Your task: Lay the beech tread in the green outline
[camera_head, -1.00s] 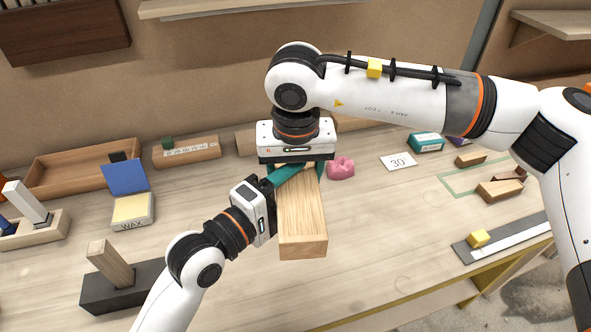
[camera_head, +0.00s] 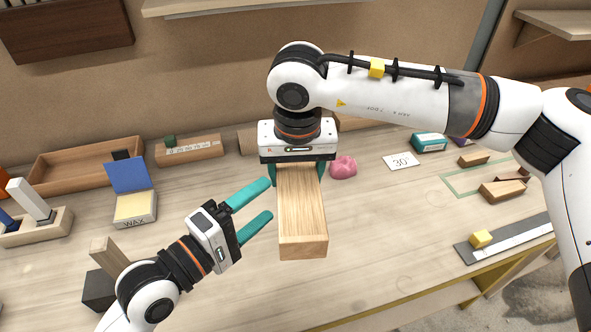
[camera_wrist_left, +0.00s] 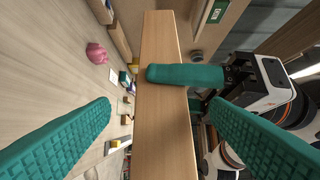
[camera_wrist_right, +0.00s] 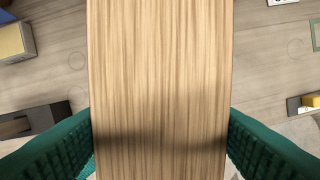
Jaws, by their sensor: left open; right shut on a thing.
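The beech tread (camera_head: 303,215) is a long pale wooden board. My right gripper (camera_head: 297,170) is shut on its far part, one teal finger on each side, holding it above the bench. The tread fills the middle of the right wrist view (camera_wrist_right: 160,70) and also shows in the left wrist view (camera_wrist_left: 165,125), with a right finger across it. My left gripper (camera_head: 262,211) is open and empty, left of the tread and apart from it. The green outline (camera_head: 447,181) lies on the bench at the right, with wooden blocks in and beside it; my right arm passes near it.
A wooden block (camera_head: 502,191) lies at the outline's near edge. A yellow block (camera_head: 480,238) sits on a grey strip at front right. A pink lump (camera_head: 343,167) and a 30° card (camera_head: 401,161) lie behind. A wax box (camera_head: 135,208) stands left. The front middle bench is clear.

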